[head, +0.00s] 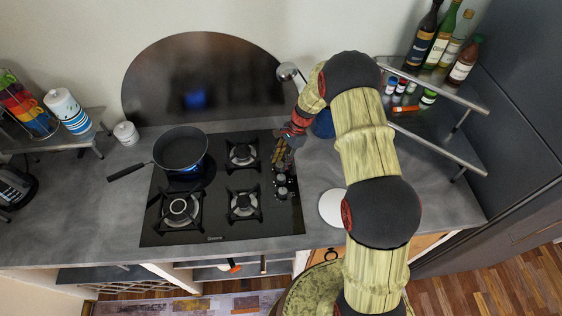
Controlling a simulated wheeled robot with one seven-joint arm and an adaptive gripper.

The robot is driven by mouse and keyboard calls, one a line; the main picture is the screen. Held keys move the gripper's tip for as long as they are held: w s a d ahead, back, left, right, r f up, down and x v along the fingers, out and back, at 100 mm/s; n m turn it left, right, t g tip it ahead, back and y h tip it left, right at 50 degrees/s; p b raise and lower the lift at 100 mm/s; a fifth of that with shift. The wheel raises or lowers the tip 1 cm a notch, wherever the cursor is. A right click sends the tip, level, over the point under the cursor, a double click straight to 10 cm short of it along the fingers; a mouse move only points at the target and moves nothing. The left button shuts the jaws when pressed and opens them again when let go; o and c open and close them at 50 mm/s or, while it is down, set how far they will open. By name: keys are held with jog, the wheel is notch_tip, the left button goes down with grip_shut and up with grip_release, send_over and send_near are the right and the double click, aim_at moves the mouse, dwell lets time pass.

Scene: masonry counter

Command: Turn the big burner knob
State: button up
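The black gas cooktop (215,222) is set in the grey counter. Its knobs (282,188) are small and silvery, clustered along the right side. I cannot tell which of them is the big burner knob or how each is turned; my gripper may hide part of the group. The front left burner (180,208) has the largest light ring. My gripper (281,160) reaches in from the right, just behind the visible knobs. Its fingers are small and dark here, so I cannot see whether they are open or touching a knob.
A dark frying pan (180,150) sits at the back left of the cooktop, handle pointing left. A white round item (331,208) and a blue item (323,124) stand near my arm. A shelf (440,135) with bottles and jars is at right.

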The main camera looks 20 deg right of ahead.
jog(key=v, duration=1.2)
jog(key=shift+d+f, duration=0.1)
jog(key=s+a+r+n+t+h+b, duration=0.1)
jog(key=s+r+n+b, duration=0.3)
jog(key=s, duration=0.7)
jog(key=s+a+r+n+t+h+b, duration=0.1)
jog(key=s+r+n+b, duration=0.4)
jog(key=s, duration=0.5)
jog(key=s+a+r+n+t+h+b, duration=0.2)
jog(key=s+r+n, duration=0.4)
jog(key=s, duration=0.5)
jog(key=shift+s+a+t+b, duration=0.3)
jog(key=shift+a+t+b, duration=0.3)
jog(key=shift+t+b, duration=0.75)
